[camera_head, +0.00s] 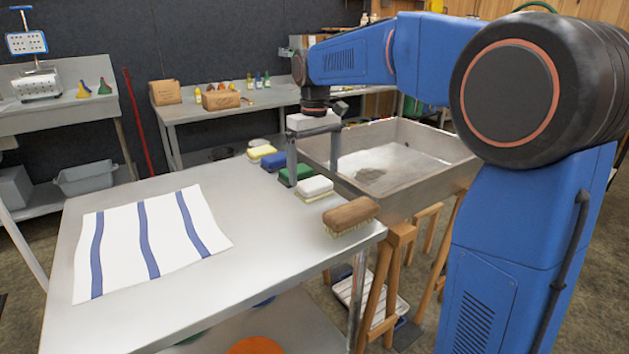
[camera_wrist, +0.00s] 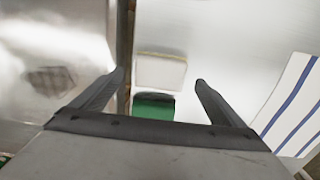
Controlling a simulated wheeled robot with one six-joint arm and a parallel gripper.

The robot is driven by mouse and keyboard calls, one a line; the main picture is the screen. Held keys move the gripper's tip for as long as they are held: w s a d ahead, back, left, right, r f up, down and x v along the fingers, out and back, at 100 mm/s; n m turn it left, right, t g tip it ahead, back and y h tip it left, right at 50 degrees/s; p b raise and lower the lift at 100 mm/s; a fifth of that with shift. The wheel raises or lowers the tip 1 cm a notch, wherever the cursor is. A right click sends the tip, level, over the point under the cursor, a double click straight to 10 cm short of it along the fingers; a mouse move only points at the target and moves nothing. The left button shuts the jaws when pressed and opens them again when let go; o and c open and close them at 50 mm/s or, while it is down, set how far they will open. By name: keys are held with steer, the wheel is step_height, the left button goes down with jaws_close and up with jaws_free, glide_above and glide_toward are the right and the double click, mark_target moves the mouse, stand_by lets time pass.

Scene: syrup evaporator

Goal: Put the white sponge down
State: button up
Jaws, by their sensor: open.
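A white sponge (camera_head: 315,186) lies flat on the steel table, between a green sponge (camera_head: 296,173) and a wooden brush. It also shows in the wrist view (camera_wrist: 160,70), with a pale cream edge, and the green sponge (camera_wrist: 153,106) is just below it there. In the wrist view my gripper's fingertips (camera_wrist: 160,77) are apart on either side of the white sponge, and I see no contact. Their exact height over the table is unclear.
The wooden brush (camera_head: 350,215) lies at the table's near right corner. Blue (camera_head: 276,161) and yellow (camera_head: 262,152) sponges and another whitish piece (camera_head: 258,142) lie further back. A steel sink (camera_head: 420,165) adjoins the right edge. A striped cloth (camera_head: 150,240) covers the table's left part.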

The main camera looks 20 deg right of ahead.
mark_target(314, 182)
step_height(314, 182, up, 8)
steer(key=shift+f, duration=0.15)
stand_by(0.4)
